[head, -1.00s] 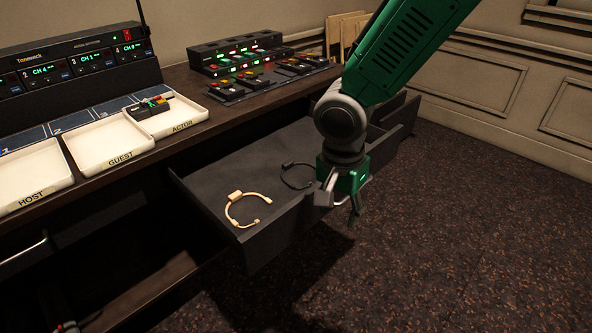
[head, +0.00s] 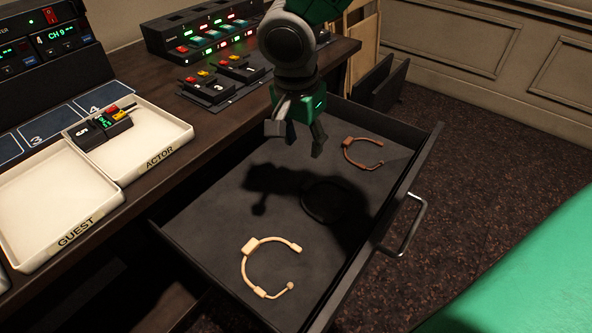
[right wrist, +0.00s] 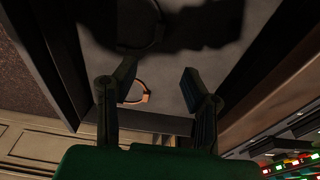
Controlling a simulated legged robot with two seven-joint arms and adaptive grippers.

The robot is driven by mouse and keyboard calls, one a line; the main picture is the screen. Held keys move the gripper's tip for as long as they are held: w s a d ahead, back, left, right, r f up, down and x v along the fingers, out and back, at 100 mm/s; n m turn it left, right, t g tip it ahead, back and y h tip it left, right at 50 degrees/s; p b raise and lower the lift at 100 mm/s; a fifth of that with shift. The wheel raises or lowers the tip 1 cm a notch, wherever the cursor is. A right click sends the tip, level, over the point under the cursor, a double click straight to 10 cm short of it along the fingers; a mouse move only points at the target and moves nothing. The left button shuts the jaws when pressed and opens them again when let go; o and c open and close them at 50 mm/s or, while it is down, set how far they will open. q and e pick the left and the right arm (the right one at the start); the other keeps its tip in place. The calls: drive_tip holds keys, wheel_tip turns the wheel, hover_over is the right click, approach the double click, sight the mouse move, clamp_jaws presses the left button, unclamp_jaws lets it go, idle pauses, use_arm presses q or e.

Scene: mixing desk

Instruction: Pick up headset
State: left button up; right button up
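Three headsets lie in the open drawer. A cream headset (head: 251,246) is near the front left of the drawer floor. A black headset (head: 327,201) lies in the arm's shadow in the middle and is hard to make out. A brown headset (head: 364,164) is toward the far right; it also shows between the fingers in the right wrist view (right wrist: 142,98). My right gripper (head: 297,140) hangs over the drawer, apart from all three headsets. Its fingers (right wrist: 158,80) are spread with nothing held. My left gripper is not in view.
The drawer (head: 340,290) has raised walls and a metal handle (head: 407,228). The desk above it holds trays marked GUEST (head: 50,205) and ACTOR (head: 165,135), with a small pack in the ACTOR tray. A lit control panel (head: 205,35) stands farther back.

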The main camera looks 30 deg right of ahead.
drive_tip(key=b, duration=0.3)
hover_over(306, 184)
drive_tip(key=f, duration=0.8)
drive_tip(key=shift+d+f, duration=0.2)
drive_tip(key=shift+d, duration=0.05)
drive_tip(key=shift+a+f, duration=0.3)
drive_tip(key=shift+f, duration=0.1)
drive_tip(key=f+b, duration=0.1)
drive_tip(key=f, duration=0.1)
drive_tip(key=f+b, duration=0.1)
drive_tip(key=shift+s+a+f, duration=0.1)
drive_tip(key=shift+a+f, duration=0.1)
drive_tip(key=shift+f, duration=0.15)
drive_tip(key=shift+d+f, duration=0.2)
drive_tip(key=shift+f, duration=0.1)
drive_tip(key=shift+d+f, duration=0.1)
drive_tip(key=shift+d, duration=0.25)
drive_tip(key=shift+a, duration=0.15)
clamp_jaws()
drive_tip(key=shift+a, duration=0.15)
